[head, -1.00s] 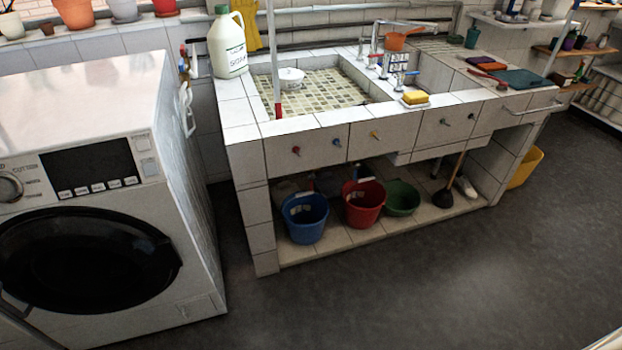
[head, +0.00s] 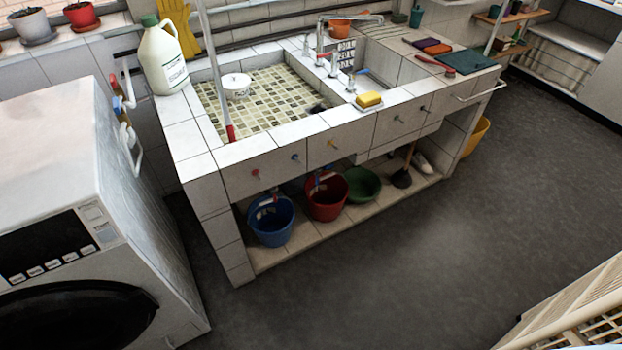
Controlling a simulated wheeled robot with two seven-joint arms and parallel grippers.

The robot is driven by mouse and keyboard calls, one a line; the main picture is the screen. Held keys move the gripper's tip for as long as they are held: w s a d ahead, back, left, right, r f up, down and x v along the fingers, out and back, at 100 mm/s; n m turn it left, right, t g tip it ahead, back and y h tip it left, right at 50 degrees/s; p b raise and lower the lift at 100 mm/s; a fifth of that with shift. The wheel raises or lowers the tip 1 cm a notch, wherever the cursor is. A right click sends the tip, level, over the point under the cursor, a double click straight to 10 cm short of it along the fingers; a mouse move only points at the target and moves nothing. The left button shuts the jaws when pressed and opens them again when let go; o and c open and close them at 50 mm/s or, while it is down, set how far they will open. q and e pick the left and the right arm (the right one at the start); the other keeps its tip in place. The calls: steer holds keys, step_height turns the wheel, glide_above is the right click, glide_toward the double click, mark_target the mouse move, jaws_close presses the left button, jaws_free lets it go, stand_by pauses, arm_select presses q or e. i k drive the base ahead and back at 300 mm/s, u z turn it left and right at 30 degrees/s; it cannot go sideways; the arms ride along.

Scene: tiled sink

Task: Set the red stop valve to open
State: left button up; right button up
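Another small red fitting (head: 113,81) shows on the wall pipes behind the washing machine, above a blue one (head: 117,106). I cannot tell from here which red one is the stop valve, nor its setting. Neither of my grippers is in view.
The washing machine (head: 60,190) stands left of the sink unit (head: 195,172). Blue (head: 271,222) and red (head: 327,197) buckets stand under the unit. A slatted beige rack (head: 575,310) is at the lower right. The dark floor (head: 420,250) in front is clear.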

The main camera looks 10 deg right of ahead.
mark_target(273, 189)
steer(key=z, duration=0.05)
steer(key=i, duration=1.3)
steer(key=u, duration=0.65)
